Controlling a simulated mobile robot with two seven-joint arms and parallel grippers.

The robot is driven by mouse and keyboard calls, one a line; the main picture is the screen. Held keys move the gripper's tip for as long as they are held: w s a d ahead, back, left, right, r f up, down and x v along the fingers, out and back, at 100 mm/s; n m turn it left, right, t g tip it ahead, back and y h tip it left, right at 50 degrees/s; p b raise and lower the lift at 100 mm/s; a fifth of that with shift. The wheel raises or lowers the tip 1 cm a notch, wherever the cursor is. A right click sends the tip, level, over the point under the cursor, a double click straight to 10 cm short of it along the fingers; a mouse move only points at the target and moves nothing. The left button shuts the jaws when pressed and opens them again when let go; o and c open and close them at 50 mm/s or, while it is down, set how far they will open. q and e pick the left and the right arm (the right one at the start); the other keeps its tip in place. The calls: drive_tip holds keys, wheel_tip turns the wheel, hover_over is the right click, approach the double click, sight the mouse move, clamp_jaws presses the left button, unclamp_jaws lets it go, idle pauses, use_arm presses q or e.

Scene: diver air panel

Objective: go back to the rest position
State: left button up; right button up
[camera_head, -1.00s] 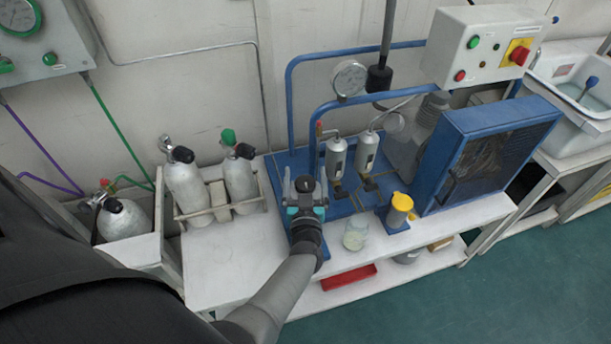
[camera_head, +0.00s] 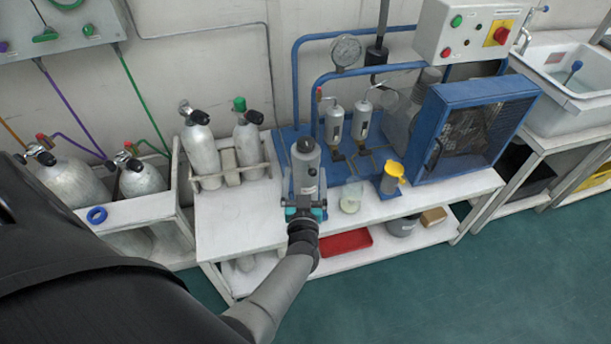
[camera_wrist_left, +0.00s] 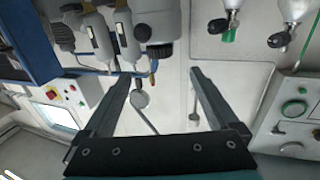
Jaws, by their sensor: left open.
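My left gripper (camera_head: 305,196) is over the front of the white bench (camera_head: 238,221). Its jaws are open. In the left wrist view, the two fingers stand wide apart with nothing held between them (camera_wrist_left: 160,78). A large grey body shows at the top of the wrist view (camera_wrist_left: 155,20), beyond the fingertips. My right gripper is in neither view.
Two smaller filter cylinders (camera_head: 334,122) stand behind on the blue panel. Racked gas cylinders (camera_head: 199,150) are to the left, and a blue caged unit (camera_head: 475,128) is to the right. A glass jar (camera_head: 351,198) and a yellow-topped cup (camera_head: 391,178) are close right of the gripper.

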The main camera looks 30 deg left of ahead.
use_arm(q)
drive_tip(key=shift+a, duration=0.1)
drive_tip(key=s+d+f+m+g+h, duration=0.2)
drive_tip(key=s+d+f+m+h, duration=0.25)
drive_tip(key=f, duration=0.55)
drive_tip(key=s+d+f+m+g+h, duration=0.2)
drive_tip(key=s+d+f+h, duration=0.2)
drive_tip(key=s+d+f, duration=0.4)
drive_tip(key=s+f+g, duration=0.3)
drive_tip(key=s+f, duration=0.1)
drive_tip(key=s, duration=0.5)
drive_tip(key=s+a+f+m+g, duration=0.1)
drive_tip(key=s+f+g, duration=0.2)
drive_tip(key=s, duration=0.7)
drive_tip(key=s+a+f+m+g+h, duration=0.1)
drive_tip(key=s+f+g, duration=0.3)
drive_tip(key=s, duration=0.6)
wheel_tip(320, 180, down, 3)
drive_tip(key=shift+s+r, duration=0.15)
drive_tip(key=shift+r, duration=0.05)
drive_tip(key=shift+c, duration=0.4)
